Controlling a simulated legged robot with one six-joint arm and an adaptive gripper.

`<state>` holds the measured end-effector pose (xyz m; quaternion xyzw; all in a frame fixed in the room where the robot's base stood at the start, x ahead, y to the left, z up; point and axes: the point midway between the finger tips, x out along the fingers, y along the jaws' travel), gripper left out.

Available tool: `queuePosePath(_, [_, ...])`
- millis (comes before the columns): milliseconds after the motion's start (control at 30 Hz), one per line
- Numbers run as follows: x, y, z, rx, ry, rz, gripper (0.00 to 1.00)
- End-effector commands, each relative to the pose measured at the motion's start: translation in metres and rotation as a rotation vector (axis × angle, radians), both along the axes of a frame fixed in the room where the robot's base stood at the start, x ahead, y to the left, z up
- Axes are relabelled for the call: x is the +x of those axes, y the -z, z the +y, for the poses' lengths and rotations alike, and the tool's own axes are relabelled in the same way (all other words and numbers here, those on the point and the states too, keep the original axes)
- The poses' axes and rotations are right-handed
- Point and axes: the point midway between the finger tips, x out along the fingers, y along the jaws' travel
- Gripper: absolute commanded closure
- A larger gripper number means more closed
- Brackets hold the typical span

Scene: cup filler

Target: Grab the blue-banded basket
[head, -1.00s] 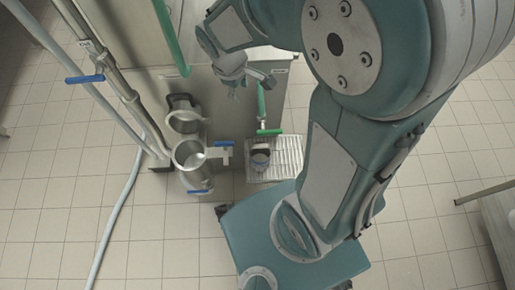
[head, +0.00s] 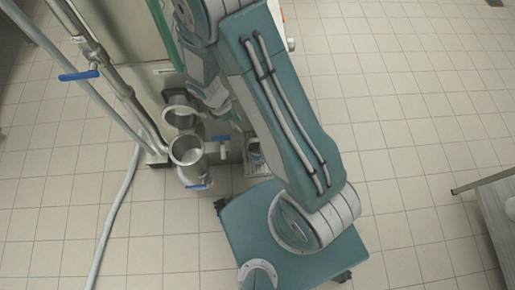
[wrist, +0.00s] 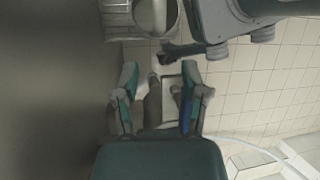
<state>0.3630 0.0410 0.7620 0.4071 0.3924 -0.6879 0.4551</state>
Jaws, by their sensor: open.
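A small round vessel with a bluish band (head: 254,148), which looks like the blue-banded basket, stands on the slatted metal tray (head: 257,170) at the foot of the machine. My arm hides part of it in the head view. My gripper (wrist: 160,74) is open in the wrist view, with its two fingers apart. Pipe-like parts and a blue piece show between and beside the fingers, not clearly gripped. In the head view the gripper is near the machine's front, above and left of the vessel, and its fingertips are hard to make out.
Two metal cylinders stand left of the tray: a front one (head: 187,150) and a back one (head: 180,114). A blue-handled valve (head: 197,185) sits below. Pipes with a blue lever (head: 79,75) and a pale hose (head: 113,215) lie at left. The tiled floor at right is mostly clear.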

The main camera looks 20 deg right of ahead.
Motion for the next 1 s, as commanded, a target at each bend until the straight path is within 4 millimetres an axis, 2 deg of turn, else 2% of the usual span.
queuePosePath(100, [-0.006, 0.006, -0.012, -0.008, 0.019, 0.025, 0.45])
queuePosePath(233, [-0.010, 0.013, -0.017, -0.012, 0.026, 0.034, 0.45])
queuePosePath(500, [-0.022, 0.050, -0.029, -0.013, 0.025, 0.035, 0.45])
queuePosePath(667, [-0.025, 0.060, -0.033, -0.013, 0.024, 0.033, 0.45])
queuePosePath(1000, [-0.039, 0.102, -0.047, -0.013, 0.025, 0.034, 0.45])
